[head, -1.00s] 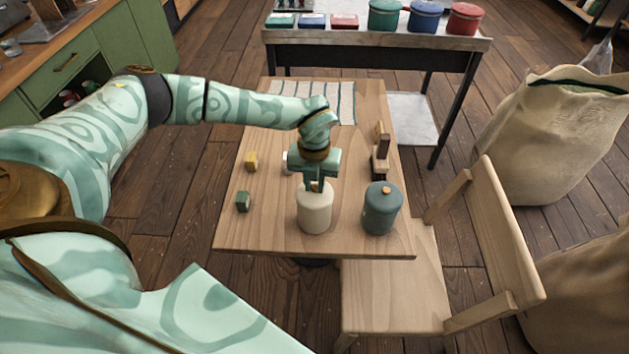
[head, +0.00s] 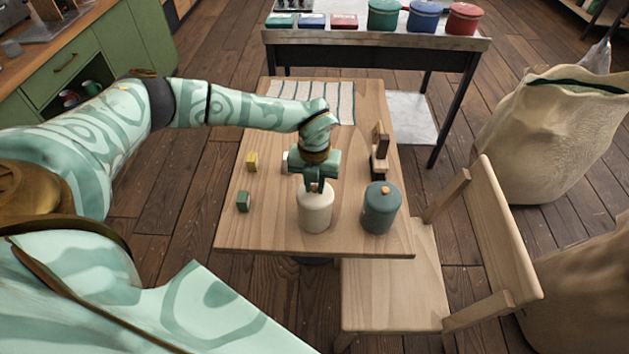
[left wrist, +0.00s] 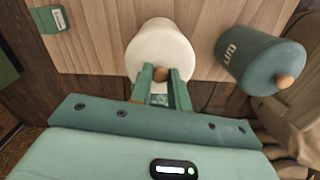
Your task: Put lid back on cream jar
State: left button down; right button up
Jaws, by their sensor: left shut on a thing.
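The cream jar (head: 315,214) stands upright near the front middle of the wooden table; its pale body also shows in the left wrist view (left wrist: 160,45). My left gripper (head: 315,187) points down at the top of the jar. Its fingers (left wrist: 162,82) are shut on the small brown knob of the cream lid (left wrist: 160,74). The lid is at the jar's top, mostly hidden by the fingers, and I cannot tell whether it sits flush. My right gripper is not in view.
A teal jar with a wooden knob (head: 381,212) stands close on the right. A yellow block (head: 251,161) and a green block (head: 243,201) lie left. Stacked wooden blocks (head: 380,155) and a striped cloth (head: 335,97) are farther back. A chair (head: 480,245) adjoins the table's right.

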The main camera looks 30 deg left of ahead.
pick_arm(q)
jog(key=shift+p, duration=0.3)
dwell(0.5)
dwell(0.3)
jog(key=c, duration=0.8)
grip_release()
jog(key=shift+o, duration=0.2)
notch_tip(320, 180, up, 7)
jog(key=p, duration=0.6)
jog(key=shift+p, duration=0.3)
grip_shut()
